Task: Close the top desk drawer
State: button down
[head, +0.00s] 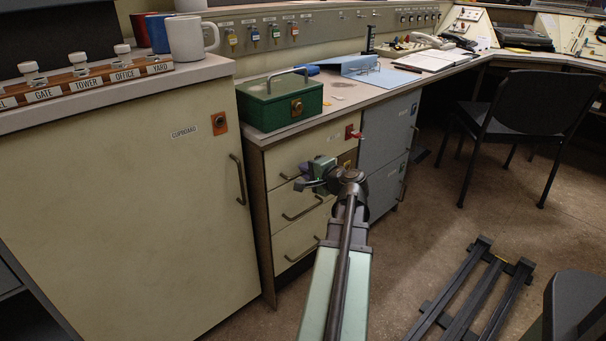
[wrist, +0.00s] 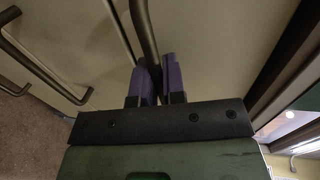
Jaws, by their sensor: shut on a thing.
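The top desk drawer (head: 285,154) is the upper cream front in the drawer unit, under the desktop that bears the green box. Its front looks about in line with the drawers below; I cannot tell whether a small gap remains. My gripper (head: 304,178) is at this drawer's front, at its handle. In the wrist view, the purple fingers of my gripper (wrist: 155,82) are shut on the dark bar handle (wrist: 144,30), one finger on each side. In the head view my gripper and arm hide part of the drawer front and handle.
The middle drawer (head: 305,205) and bottom drawer (head: 300,240) have similar dark handles below. A red key tag (head: 356,134) sticks out at the unit's upper right. A cupboard (head: 140,210) stands left. A green cash box (head: 280,103) sits above. A dark slatted frame (head: 470,295) lies on the floor.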

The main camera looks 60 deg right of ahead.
jog(key=c, duration=1.2)
grip_release()
jog(key=shift+w, duration=0.2)
jog(key=shift+c, duration=0.2)
jog(key=shift+s, duration=0.15)
jog(key=p+v, duration=0.2)
jog(key=v, duration=0.8)
jog(key=shift+s, duration=0.3)
